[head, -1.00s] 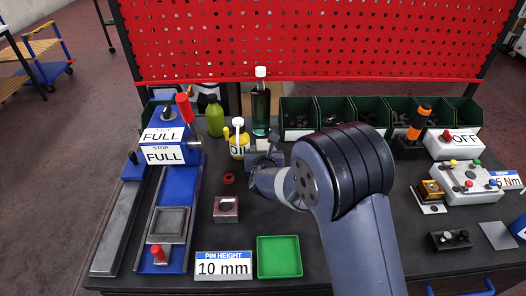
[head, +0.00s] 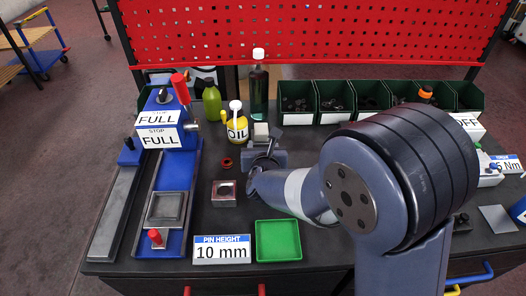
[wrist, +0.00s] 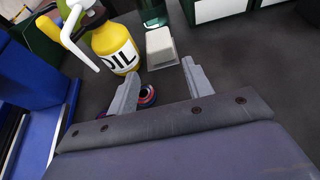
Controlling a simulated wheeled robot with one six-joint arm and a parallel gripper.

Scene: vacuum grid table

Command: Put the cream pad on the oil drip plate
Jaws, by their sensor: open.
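The cream pad (head: 261,130) is a small pale block beside the yellow oil can, near the tall dark bottle. In the wrist view the cream pad (wrist: 160,42) stands just beyond the fingertips, roughly in line with the gap between them. My gripper (head: 268,150) is open and empty on the near side of it, and its two fingers show apart in the wrist view (wrist: 161,75). A thin grey plate (head: 497,218) lies at the table's right; I cannot tell whether it is the oil drip plate.
The yellow oil can (head: 237,128) stands close left of the pad, its spout leaning over in the wrist view. A red ring (head: 226,162), a metal block (head: 224,193) and a green tray (head: 278,258) lie nearer. Green bins (head: 333,118) line the back.

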